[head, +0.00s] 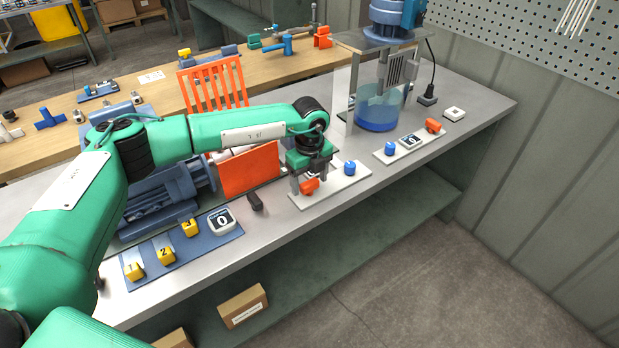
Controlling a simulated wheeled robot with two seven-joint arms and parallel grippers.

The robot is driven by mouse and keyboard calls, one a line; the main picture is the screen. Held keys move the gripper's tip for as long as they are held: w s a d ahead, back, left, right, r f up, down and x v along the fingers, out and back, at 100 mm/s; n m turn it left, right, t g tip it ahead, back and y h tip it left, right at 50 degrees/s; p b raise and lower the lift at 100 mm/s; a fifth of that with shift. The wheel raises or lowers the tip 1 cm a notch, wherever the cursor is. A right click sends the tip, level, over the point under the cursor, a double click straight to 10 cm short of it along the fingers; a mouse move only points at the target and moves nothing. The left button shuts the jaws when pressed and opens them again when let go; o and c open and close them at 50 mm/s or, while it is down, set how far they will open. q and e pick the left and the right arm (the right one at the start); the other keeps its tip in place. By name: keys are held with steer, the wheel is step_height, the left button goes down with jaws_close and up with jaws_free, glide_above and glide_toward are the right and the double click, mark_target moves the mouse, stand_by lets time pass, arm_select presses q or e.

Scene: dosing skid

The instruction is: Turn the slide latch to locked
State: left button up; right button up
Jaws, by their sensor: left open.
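My left gripper (309,182) points down over a white plate (335,189) near the front edge of the grey bench. Its fingers are open, one on either side of a small orange handle (310,187). Whether they touch it I cannot tell. A blue knob (350,168) sits on the same plate, to the right. No part is clearly labelled as the slide latch, and no locked mark is readable. A small dark lever (255,201) lies left of the plate, by an upright orange panel (250,168). My right gripper is not in view.
A blue panel (203,247) with numbered yellow blocks and a display reading 0 is at left. A second plate at right carries a blue knob (390,149), a display (411,141) and an orange handle (433,125). Behind stands a tank (376,110) of blue liquid.

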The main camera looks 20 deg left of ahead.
arm_select(q)
steer(key=c, duration=1)
steer(key=shift+f, duration=0.1)
